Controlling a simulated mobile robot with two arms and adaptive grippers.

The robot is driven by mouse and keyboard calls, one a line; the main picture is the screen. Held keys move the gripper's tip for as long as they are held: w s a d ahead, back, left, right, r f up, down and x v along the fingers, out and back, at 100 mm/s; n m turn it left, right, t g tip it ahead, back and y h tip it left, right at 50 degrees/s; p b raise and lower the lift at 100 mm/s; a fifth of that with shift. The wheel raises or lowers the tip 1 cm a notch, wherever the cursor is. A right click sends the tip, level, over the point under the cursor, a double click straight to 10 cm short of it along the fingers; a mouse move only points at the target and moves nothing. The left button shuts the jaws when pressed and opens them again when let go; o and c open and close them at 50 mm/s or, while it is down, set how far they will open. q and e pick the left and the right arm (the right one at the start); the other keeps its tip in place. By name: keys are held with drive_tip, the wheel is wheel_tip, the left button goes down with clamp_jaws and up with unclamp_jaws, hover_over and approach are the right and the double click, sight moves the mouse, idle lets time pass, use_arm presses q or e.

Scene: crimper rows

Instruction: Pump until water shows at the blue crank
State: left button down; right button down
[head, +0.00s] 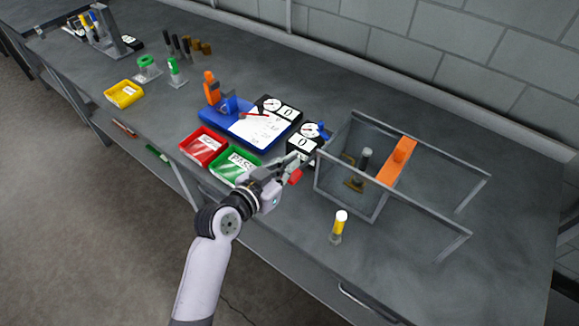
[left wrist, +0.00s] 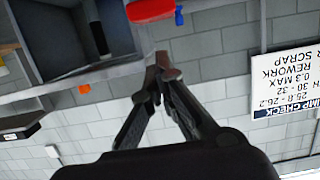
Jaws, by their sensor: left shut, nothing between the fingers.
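A small blue part (head: 324,131), possibly the blue crank, sits by a dial box (head: 304,146) on the bench. Another blue piece (head: 229,104) stands on the blue base (head: 215,116) beside an upright orange handle (head: 210,87). I cannot tell which is the crank, and I see no water or clear pump. My left gripper (head: 300,165) is shut and empty, in front of the dial box and left of the grey frame. Its tips also show in the left wrist view (left wrist: 161,68), below a red bar (left wrist: 150,10) and a small blue piece (left wrist: 179,16). My right gripper is out of view.
A red tray (head: 187,148) and a green tray (head: 222,176) lie at the bench's front edge. A grey open frame (head: 350,203) with an orange bar (head: 397,160) stands at right. A yellow-topped post (head: 340,222) is before it. The far right bench top is clear.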

use_arm(q)
drive_tip(key=shift+s+a+f, duration=0.1)
drive_tip(key=shift+a+f, duration=0.05)
drive_tip(key=shift+f, duration=1)
drive_tip(key=shift+f, duration=0.1)
drive_tip(key=shift+f, duration=0.1)
drive_tip(key=f+t+h+b, duration=0.1)
drive_tip(key=f+b, duration=0.1)
drive_tip(key=b, duration=0.4)
drive_tip(key=s+f+t+b, duration=0.1)
drive_tip(key=f+b, duration=0.1)
drive_tip(key=b, duration=0.4)
drive_tip(key=a+f+t+h+b, duration=0.1)
drive_tip(key=f+b, duration=0.1)
drive_tip(key=b, duration=0.5)
drive_tip(key=shift+s+f+t+h, duration=0.2)
drive_tip(key=shift+f+t+h, duration=0.1)
drive_tip(key=shift+f+t, duration=0.1)
drive_tip(key=shift+f+b, duration=0.2)
drive_tip(key=shift+b, duration=0.3)
drive_tip(key=shift+f+b, duration=0.35)
drive_tip(key=shift+f, duration=0.25)
